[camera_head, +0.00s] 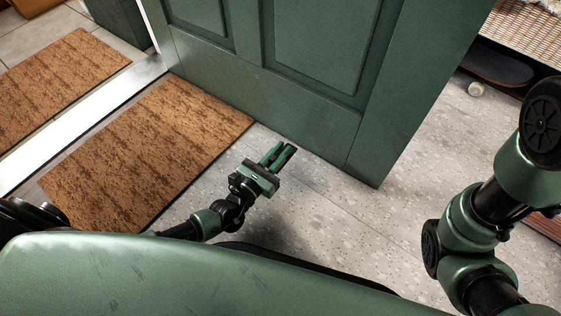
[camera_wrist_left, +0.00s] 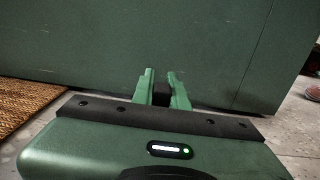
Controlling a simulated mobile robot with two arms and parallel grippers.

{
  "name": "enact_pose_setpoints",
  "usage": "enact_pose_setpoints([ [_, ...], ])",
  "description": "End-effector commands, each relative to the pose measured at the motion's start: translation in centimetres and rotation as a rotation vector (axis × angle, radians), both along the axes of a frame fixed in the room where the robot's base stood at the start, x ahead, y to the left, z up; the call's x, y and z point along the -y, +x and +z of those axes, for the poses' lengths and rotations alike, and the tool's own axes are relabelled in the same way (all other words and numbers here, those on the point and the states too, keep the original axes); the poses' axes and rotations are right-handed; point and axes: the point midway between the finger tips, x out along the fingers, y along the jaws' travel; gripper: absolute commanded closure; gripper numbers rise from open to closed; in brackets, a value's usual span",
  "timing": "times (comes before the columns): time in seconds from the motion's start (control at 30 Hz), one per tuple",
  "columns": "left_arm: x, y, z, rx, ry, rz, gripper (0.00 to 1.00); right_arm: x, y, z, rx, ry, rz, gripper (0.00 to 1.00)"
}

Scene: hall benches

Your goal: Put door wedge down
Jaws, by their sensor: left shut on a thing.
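My left gripper (camera_head: 278,155) is low in front of the green door (camera_head: 290,92), near the floor, with its fingers pointing towards the door's lower edge. In the left wrist view the left gripper (camera_wrist_left: 161,85) is shut on a small dark block, the door wedge (camera_wrist_left: 161,95), seen end-on between the two green fingers. The door's face fills the view behind it. In the head view the wedge is mostly hidden between the fingers. I cannot tell whether it touches the floor. My right arm shows at the right, but its gripper is out of view.
A brown doormat (camera_head: 150,150) lies left of my left gripper, and another mat (camera_head: 62,78) lies beyond the metal threshold strip (camera_head: 85,118). A bench (camera_head: 535,45) with things beneath it stands at upper right. Speckled floor (camera_head: 320,205) is clear.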

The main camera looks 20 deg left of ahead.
Motion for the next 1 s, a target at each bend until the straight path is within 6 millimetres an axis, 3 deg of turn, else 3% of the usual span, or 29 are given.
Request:
enact_pose_setpoints([
  [0.1, 0.0, 0.0, -2.5, 0.0, 0.001, 0.0, 1.0, 0.0, -0.1, -2.0, 0.001, -0.001, 0.0, 1.0],
  [0.2, 0.0, 0.0, -3.7, 0.0, 0.001, 0.001, 1.0, 0.0, 0.0, -3.0, 0.001, -0.001, 0.0, 1.0],
  [0.63, 0.0, 0.1, -3.9, 0.0, 0.0, 0.0, 1.0, 0.0, 0.0, -2.7, -0.001, 0.0, 0.0, 1.0],
  [0.67, 0.0, 0.0, -3.9, 0.0, 0.0, 0.0, 0.78, 0.0, 0.0, -2.7, -0.001, 0.0, 0.0, 1.0],
  [0.7, 0.0, 0.0, -3.9, 0.0, 0.0, 0.0, 0.66, 0.0, 0.0, -2.7, -0.001, 0.0, 0.0, 1.0],
  [1.0, 0.0, 0.0, -3.9, -0.001, 0.0, 0.0, 0.64, 0.0, 0.0, -2.7, -0.001, 0.0, 0.0, 1.0],
])
